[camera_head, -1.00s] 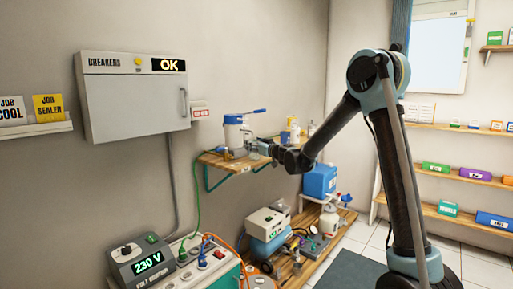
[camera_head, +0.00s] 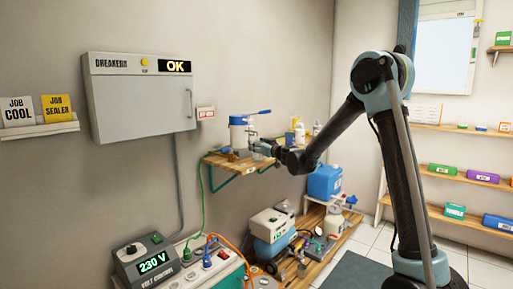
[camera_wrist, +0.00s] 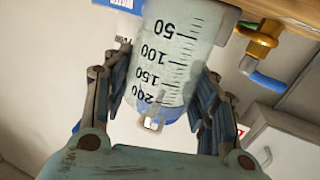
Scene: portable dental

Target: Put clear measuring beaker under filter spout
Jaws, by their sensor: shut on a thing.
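The clear measuring beaker (camera_wrist: 168,62), with black marks from 50 to 200, fills the middle of the wrist view. My gripper (camera_wrist: 165,100) is shut on it, one finger on each side. In the head view my gripper (camera_head: 258,149) is at the wall shelf, just right of the white filter (camera_head: 239,134) with its blue lever. The beaker is too small there to make out clearly. A brass and blue tap (camera_wrist: 262,45), seemingly the filter spout, shows right of the beaker in the wrist view, apart from it.
The wooden wall shelf (camera_head: 232,163) bears the filter, with bottles (camera_head: 299,132) further right. Its wooden edge (camera_wrist: 290,10) crosses the top right of the wrist view. A blue container (camera_head: 324,182) and equipment stand on a lower bench. The breaker box (camera_head: 141,98) hangs at the left.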

